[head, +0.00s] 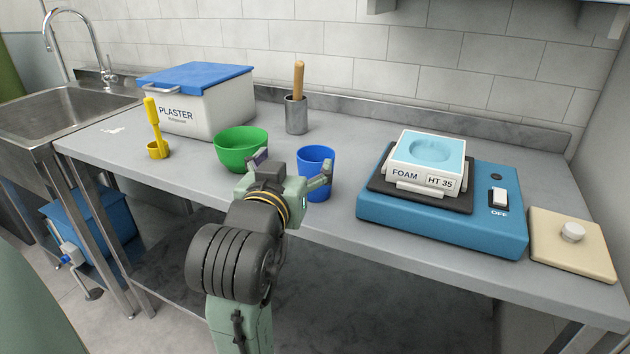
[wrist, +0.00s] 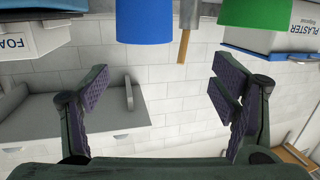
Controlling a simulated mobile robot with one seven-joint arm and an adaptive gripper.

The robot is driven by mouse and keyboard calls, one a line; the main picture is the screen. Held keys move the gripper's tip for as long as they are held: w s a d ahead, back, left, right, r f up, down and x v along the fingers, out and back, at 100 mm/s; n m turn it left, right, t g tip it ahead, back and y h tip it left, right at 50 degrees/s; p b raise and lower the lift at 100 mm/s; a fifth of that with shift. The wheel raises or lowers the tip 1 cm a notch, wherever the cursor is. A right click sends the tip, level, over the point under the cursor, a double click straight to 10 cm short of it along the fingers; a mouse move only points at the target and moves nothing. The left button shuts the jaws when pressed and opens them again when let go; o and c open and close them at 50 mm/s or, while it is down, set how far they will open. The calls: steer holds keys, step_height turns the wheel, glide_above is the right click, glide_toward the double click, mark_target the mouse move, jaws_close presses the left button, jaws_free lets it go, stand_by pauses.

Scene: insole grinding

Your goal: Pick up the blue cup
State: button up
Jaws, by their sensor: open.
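The blue cup (head: 306,168) stands upright near the front edge of the grey worktop, just right of the green bowl. My gripper (head: 292,165) is open and empty in front of the cup, and its right finger overlaps part of the cup in the head view. In the wrist view, which appears upside down, the cup (wrist: 144,22) is at the top edge, partly cut off. There it lies beyond the spread fingers of my gripper (wrist: 162,85), not between them.
The green bowl (head: 240,148) stands close left of the cup. A metal holder with a wooden-handled tool (head: 297,112) is behind. A white plaster box (head: 195,108) and yellow scoop (head: 157,148) are left.

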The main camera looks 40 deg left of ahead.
mark_target(310, 158)
steer(key=shift+m+g+h, duration=0.4)
steer(key=shift+g+h, duration=0.3)
steer(key=shift+h, duration=0.1)
steer(key=w+f, duration=0.1)
steer(key=f, duration=0.1)
steer(key=w+f, duration=0.1)
steer(key=f, duration=0.1)
steer(key=w+f, duration=0.1)
steer(key=w, duration=0.1)
steer(key=shift+a+f, duration=0.1)
steer(key=shift+f, duration=0.3)
steer(key=shift+p+x, duration=0.85)
steer(key=shift+x, duration=2.05)
steer(key=shift+f, duration=0.2)
steer(key=shift+c, duration=0.4)
steer(key=c, duration=1.3)
